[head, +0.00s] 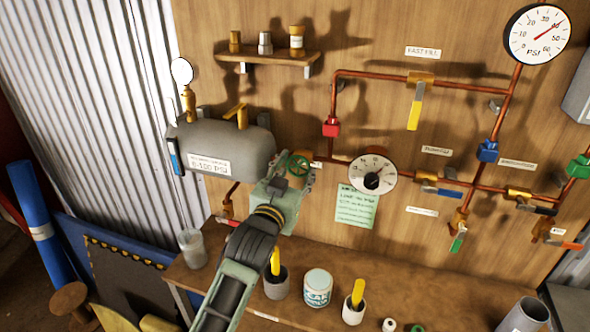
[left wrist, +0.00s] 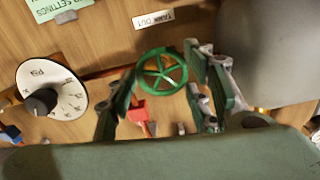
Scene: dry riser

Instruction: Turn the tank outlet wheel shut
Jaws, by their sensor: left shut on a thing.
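The tank outlet wheel (head: 298,163) is a green spoked handwheel on the copper pipe just right of the grey tank (head: 225,146). It also shows in the left wrist view (left wrist: 163,72), under a "TANK OUT" label (left wrist: 153,19). My left gripper (head: 291,176) reaches up to it from the lower left. In the left wrist view its fingers (left wrist: 160,82) stand on both sides of the wheel and are shut on it. In the head view the gripper hides the wheel's lower part. My right gripper is not in view.
A dial gauge (head: 373,175) and a green note (head: 355,206) are right of the wheel. A red valve handle (head: 331,127) is on the pipe above right. Cups and a can (head: 318,288) stand on the workbench (head: 400,271) below. A small shelf (head: 265,57) is above.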

